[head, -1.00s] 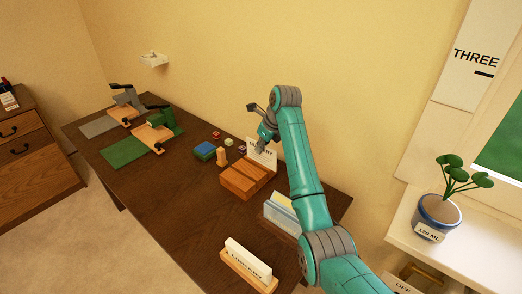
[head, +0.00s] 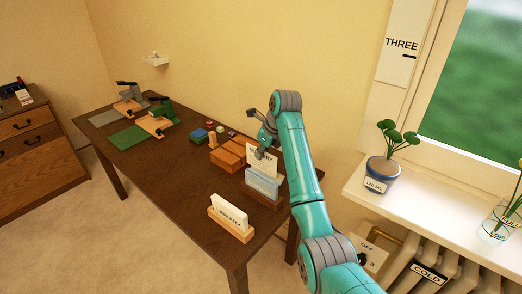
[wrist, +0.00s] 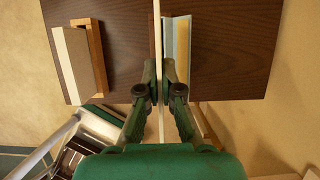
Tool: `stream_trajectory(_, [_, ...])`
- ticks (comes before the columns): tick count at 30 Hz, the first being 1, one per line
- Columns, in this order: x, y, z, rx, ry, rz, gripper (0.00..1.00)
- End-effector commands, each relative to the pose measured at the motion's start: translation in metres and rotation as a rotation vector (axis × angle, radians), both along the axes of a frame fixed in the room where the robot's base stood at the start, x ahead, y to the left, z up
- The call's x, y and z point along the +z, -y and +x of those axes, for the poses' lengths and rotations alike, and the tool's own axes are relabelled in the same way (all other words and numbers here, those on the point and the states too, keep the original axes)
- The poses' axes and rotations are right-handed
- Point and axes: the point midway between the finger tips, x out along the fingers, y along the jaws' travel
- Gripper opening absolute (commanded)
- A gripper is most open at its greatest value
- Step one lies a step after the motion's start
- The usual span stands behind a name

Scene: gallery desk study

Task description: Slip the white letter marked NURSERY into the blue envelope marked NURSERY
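My gripper (head: 261,151) is shut on a white letter (head: 262,165), held upright. Its printed word is partly hidden by the fingers and ends in "RY". The blue envelope (head: 263,183) stands in a wooden holder (head: 262,197) on the desk, and the letter's lower part shows just behind or above it. In the wrist view my gripper (wrist: 159,84) pinches the letter (wrist: 157,40), seen edge-on. The pale blue envelope (wrist: 183,50) is just right of it there. Whether the letter's lower edge is inside the envelope cannot be told. The envelope's marking is not readable.
A white letter or card marked LIBRARY (head: 230,209) stands in a wooden holder (head: 231,229) at the desk's near edge. Slotted wooden blocks (head: 227,154) lie behind the envelope. Stamps, presses and a green mat (head: 129,136) are farther left. A windowsill with a potted plant (head: 382,172) is right.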

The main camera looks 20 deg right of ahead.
Motion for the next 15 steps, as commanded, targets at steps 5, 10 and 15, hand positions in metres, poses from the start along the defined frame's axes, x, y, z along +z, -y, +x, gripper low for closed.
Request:
stream_trajectory(5, [-0.013, 0.000, 0.000, 0.000, -0.001, -0.001, 0.00])
stream_trajectory(10, [-0.025, 0.000, 0.000, 0.000, -0.001, 0.000, 0.00])
stream_trajectory(15, [-0.036, 0.000, 0.000, 0.000, -0.001, 0.000, 0.00])
